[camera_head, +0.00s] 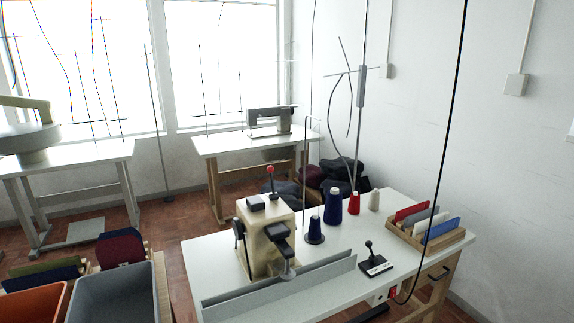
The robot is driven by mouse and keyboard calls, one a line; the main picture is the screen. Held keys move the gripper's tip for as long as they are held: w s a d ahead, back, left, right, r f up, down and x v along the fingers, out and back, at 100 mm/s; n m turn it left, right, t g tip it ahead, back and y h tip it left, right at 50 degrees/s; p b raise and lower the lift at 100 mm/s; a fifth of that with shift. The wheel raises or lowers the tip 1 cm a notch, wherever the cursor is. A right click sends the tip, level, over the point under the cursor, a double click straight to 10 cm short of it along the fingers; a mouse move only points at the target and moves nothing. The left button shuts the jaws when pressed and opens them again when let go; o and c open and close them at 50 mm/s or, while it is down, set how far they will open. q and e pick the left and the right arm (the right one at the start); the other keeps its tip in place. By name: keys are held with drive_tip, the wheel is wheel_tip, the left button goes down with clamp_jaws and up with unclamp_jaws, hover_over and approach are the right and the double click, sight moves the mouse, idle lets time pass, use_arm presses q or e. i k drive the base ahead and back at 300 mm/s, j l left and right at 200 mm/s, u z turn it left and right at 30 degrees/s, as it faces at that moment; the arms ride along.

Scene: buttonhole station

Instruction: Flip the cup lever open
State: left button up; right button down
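A cream buttonhole machine (268,238) stands on the white table (215,262). A lever with a red knob (271,170) rises from its top. A dark arm or head (280,240) sticks out at its front, above a grey rail. A small black lever (369,247) with a ball knob stands upright on a dark base with a white label (376,266), right of the machine. I cannot tell which lever is the cup lever, and the label is too small to read. Neither of my grippers is in view.
Blue thread cones (333,207), a red cone (354,203) and a cream cone (374,200) stand behind the black lever. A wooden rack (442,243) holds coloured pieces at the right. A long grey rail (285,287) runs along the front. A grey bin (110,293) stands at left.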

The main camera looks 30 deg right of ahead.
sight(274, 196)
drive_tip(key=i+l, duration=0.1)
drive_tip(key=l, duration=0.55)
drive_tip(key=i+l, duration=0.1)
drive_tip(key=l, duration=0.55)
